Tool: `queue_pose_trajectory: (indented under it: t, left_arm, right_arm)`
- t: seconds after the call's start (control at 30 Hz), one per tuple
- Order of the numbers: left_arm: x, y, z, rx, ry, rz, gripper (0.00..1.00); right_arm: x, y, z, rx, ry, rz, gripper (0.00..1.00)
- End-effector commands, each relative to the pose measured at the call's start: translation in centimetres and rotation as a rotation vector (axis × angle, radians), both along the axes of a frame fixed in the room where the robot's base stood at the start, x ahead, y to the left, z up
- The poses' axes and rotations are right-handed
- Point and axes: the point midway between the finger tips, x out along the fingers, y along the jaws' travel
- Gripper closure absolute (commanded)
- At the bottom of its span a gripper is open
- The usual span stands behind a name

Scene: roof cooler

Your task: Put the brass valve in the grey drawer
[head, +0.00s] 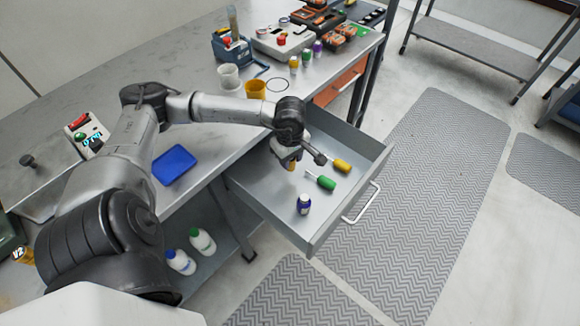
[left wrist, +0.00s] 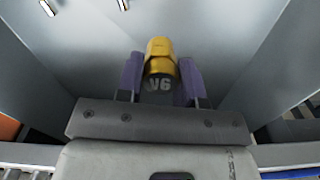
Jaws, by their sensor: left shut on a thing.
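The grey drawer (head: 348,207) stands pulled out from under the workbench. My left gripper (head: 289,163) is over the inside of the drawer, near its bench end, pointing down. In the head view only a small bit of the valve (head: 291,167) shows below the gripper. Whether it touches the drawer floor I cannot tell. My right gripper is not in view.
The drawer also holds a green-handled screwdriver (head: 326,182), a yellow-handled one (head: 342,165) and a small dark bottle (head: 304,204). An orange drawer (head: 340,84) is farther back.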

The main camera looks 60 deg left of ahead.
Motion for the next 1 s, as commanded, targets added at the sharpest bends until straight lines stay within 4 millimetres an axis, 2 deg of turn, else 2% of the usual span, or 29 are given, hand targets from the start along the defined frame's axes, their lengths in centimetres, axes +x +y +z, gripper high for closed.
queue_pose_trajectory:
  t: [0.17, 0.4, 0.83, 0.87, 1.0]
  left_arm:
    - [0.0, 0.0, -1.1, -0.002, 0.002, 0.000, 0.93]
    - [0.0, 0.0, -4.0, -0.002, 0.001, 0.000, 0.93]
    - [0.0, 0.0, -4.5, 0.000, 0.000, -0.001, 0.93]
    - [0.0, 0.0, -4.3, 0.000, 0.000, -0.001, 0.63]
    - [0.0, 0.0, -4.3, 0.000, 0.001, -0.001, 0.50]
  right_arm:
    - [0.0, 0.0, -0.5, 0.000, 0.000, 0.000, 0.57]
    - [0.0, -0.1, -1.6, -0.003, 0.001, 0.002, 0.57]
    - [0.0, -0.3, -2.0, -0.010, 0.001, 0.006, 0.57]
    - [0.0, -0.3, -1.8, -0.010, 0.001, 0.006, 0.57]
    - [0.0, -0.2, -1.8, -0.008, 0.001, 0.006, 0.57]
